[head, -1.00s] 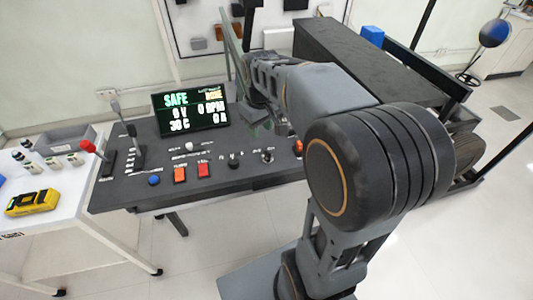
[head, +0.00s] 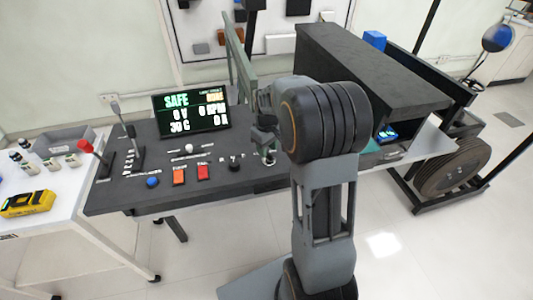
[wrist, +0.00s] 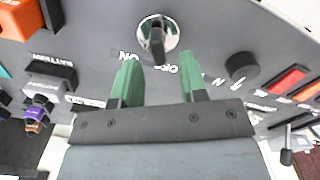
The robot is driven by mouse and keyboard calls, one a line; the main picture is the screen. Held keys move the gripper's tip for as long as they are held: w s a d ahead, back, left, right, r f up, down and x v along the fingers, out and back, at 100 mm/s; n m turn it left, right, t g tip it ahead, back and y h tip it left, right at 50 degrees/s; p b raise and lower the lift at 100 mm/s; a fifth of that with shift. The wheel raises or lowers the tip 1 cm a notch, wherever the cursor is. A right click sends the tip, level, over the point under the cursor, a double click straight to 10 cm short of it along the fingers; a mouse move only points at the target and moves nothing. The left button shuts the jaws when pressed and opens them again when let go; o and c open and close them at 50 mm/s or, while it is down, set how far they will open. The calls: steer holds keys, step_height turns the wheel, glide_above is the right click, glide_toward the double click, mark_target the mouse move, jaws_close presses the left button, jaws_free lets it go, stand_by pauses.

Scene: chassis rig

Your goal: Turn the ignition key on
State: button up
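The ignition key (wrist: 157,40) is dark and sits in a round silver lock on the console, at the top middle of the wrist view. White ON and OFF lettering, upside down here, is printed just below it. My gripper (wrist: 160,72) has its two green fingers apart with nothing between them. The fingertips point toward the key, which lies beyond them and roughly in line with the gap; they appear apart from it. In the head view my gripper (head: 266,148) is over the right part of the console (head: 215,148), partly hidden by my arm.
A battery switch (wrist: 48,75) is at left. The display (head: 190,112) reads SAFE. A white table (head: 55,205) with a yellow meter (head: 28,203) stands left.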

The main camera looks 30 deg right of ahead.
steer(key=shift+f, duration=1.2)
steer(key=shift+c, duration=0.3)
jaws_close()
